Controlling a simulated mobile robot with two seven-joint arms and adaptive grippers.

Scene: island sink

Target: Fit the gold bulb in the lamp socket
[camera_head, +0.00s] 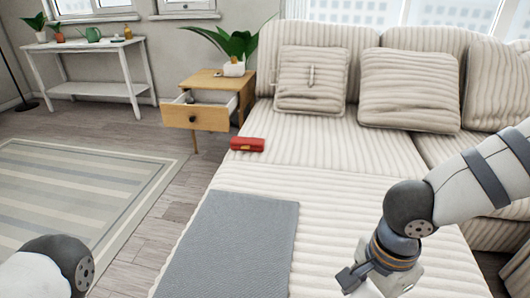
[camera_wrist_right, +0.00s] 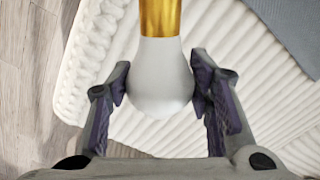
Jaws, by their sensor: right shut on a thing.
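A light bulb (camera_wrist_right: 160,80) with a white glass globe and a gold base shows in the right wrist view, its gold end pointing to the top of the picture. My right gripper (camera_wrist_right: 158,88) is shut on its white globe, one finger on each side. In the head view my right gripper (camera_head: 352,278) is above the front part of the sofa, and I cannot make out the bulb there. My left arm shows only a link at the lower left; its gripper is out of view. No lamp socket can be made out.
A striped sofa (camera_head: 330,155) fills the middle and right, with a grey cloth (camera_head: 240,240) and a red case (camera_head: 247,144) on it. A wooden side table (camera_head: 215,80) has its drawer (camera_head: 197,116) open and holds a plant (camera_head: 234,68). Free floor lies left.

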